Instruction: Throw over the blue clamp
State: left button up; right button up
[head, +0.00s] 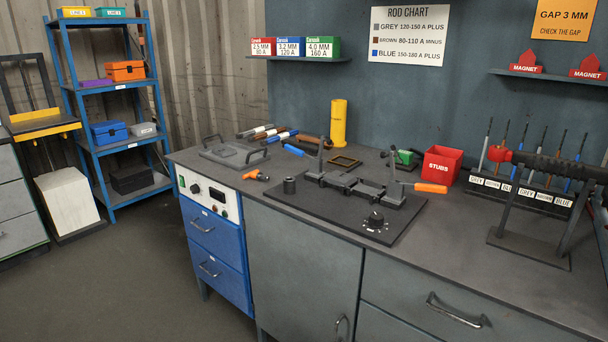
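The blue clamp shows as a blue handle (293,149) at the back left of the dark fixture (352,186) on the bench. The handle points out to the left, lying low and slightly tilted, and its inner end runs toward a dark upright post (320,157). How its jaw sits is too small to tell. A second clamp with an orange handle (430,188) points out to the right on the fixture's other side. Neither of my grippers is in view.
The fixture stands on a black plate (345,210) with a knob (376,219).

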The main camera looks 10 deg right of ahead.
aim_at(295, 151)
jog(key=z, duration=0.05)
jog(key=k, duration=0.75)
jog(key=u, duration=0.8)
jog(key=i, duration=7.5)
jog(key=z, duration=4.85)
jog(key=i, duration=1.05)
jog(key=z, duration=0.1)
